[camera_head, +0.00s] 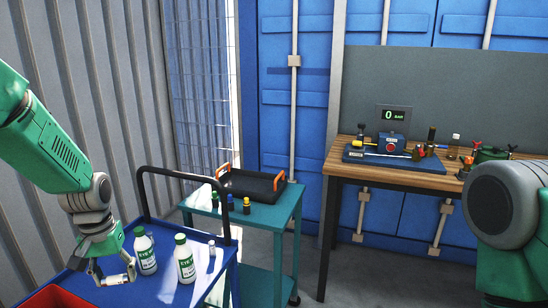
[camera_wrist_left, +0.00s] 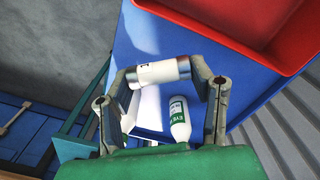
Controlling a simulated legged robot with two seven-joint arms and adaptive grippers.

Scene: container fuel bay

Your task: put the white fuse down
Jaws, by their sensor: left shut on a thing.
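The white fuse, a white cylinder with metal end caps, shows in the left wrist view (camera_wrist_left: 158,72). It lies crosswise between the two fingers of my left gripper (camera_wrist_left: 160,84), which is shut on it. In the head view my left gripper (camera_head: 114,274) holds the fuse (camera_head: 114,279) low over the near left part of the blue cart top (camera_head: 160,289), beside a white bottle. I cannot tell whether the fuse touches the cart. My right gripper is not in view; only part of my right arm shows at the right edge.
Two white bottles with green caps (camera_head: 145,252) (camera_head: 185,260) and a small white cylinder (camera_head: 211,249) stand on the cart. A red bin (camera_head: 55,298) is at its near left. A black handle rail (camera_head: 185,174) rises behind. A teal cart (camera_head: 285,208) and wooden bench (camera_head: 345,166) stand beyond.

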